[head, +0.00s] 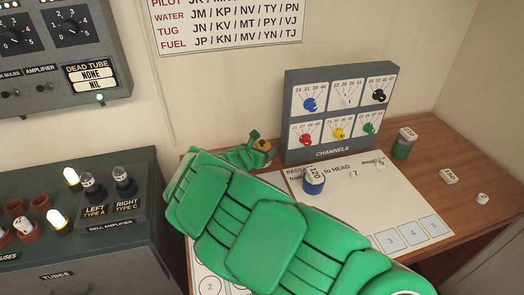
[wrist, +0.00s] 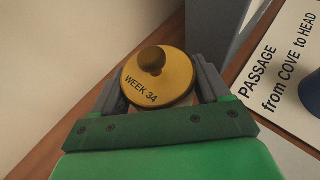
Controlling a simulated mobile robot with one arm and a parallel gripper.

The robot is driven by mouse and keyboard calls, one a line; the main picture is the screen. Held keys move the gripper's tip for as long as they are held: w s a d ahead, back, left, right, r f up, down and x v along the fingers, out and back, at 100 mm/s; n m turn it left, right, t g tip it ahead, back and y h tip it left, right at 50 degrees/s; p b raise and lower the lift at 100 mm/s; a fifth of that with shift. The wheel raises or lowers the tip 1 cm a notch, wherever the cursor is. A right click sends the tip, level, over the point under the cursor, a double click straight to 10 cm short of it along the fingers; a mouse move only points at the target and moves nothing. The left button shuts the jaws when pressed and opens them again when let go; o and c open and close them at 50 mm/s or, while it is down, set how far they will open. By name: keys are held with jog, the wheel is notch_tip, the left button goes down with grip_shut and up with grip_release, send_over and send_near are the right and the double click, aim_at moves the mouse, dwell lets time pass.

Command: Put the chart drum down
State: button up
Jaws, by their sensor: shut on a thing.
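The chart drum, with a yellow round top marked WEEK 34 and a brown knob, is between my gripper's (wrist: 160,88) two grey fingers in the wrist view (wrist: 158,82). My gripper is shut on it. In the head view, my gripper (head: 256,150) is at the back left of the wooden desk (head: 440,175), left of the grey channels box. Only a small part of the drum (head: 263,145) shows there, beside the green gripper. The drum's lower body is hidden, and I cannot tell whether it touches the desk.
The channels box (head: 340,112) stands close to the right of my gripper. The passage chart sheet (head: 375,195) lies in front of it, with a blue cylinder (head: 314,184) on it. A green cylinder (head: 402,147) and small tags are at the right. My green arm covers the desk's front left.

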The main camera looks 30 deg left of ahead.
jog(key=shift+f, duration=0.15)
jog(key=o, duration=1.1)
jog(key=shift+o, duration=0.2)
jog(key=shift+r, duration=0.2)
jog(key=v, duration=1.2)
jog(key=shift+f, duration=0.1)
